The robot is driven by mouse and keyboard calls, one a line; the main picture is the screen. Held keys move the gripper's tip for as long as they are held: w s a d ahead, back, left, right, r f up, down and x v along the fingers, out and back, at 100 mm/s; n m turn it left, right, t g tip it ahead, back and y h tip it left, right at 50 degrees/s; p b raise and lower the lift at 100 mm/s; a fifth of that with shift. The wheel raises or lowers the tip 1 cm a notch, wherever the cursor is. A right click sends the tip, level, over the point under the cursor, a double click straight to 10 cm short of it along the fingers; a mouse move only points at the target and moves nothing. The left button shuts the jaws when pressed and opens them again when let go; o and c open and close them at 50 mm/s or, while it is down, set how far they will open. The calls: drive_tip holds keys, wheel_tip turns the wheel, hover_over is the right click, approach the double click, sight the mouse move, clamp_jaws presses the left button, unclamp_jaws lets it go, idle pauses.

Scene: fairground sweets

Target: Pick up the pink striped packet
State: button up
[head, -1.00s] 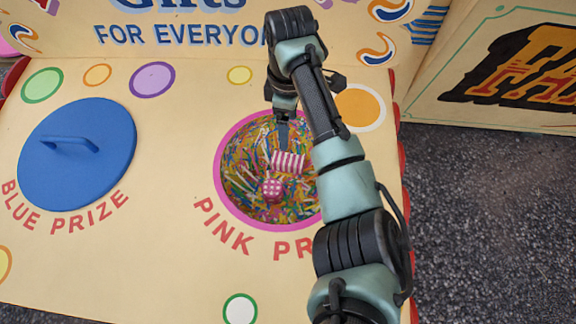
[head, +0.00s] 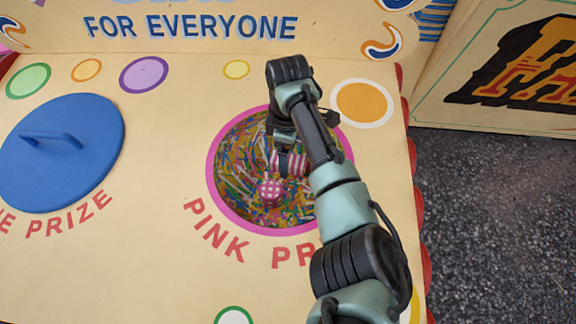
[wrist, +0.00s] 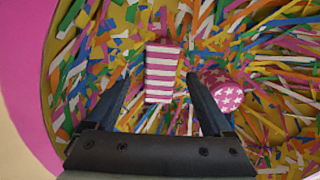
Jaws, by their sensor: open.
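The pink striped packet (head: 297,163) lies on paper shreds inside the round pink-rimmed opening, partly hidden by my gripper (head: 282,160) in the head view. In the wrist view the packet (wrist: 163,72) appears between my gripper's (wrist: 158,77) two open fingers, with a gap on each side. I cannot tell how far below the fingertips it is. A pink piece with white star marks (wrist: 224,92) lies just right of the packet, close to the right finger. It also shows in the head view (head: 270,193), nearer the front of the opening.
The opening has a pink rim (head: 212,175) and holds many coloured paper strips (head: 238,165). A blue lid with a handle (head: 62,165) lies to the left on the cream board (head: 165,260). Dark ground (head: 480,220) lies right of the board.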

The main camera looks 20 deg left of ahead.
wheel_tip(320, 180, down, 2)
drive_tip(key=shift+r, duration=0.1)
clamp_jaws()
idle(0.4)
drive_tip(key=shift+r, duration=0.1)
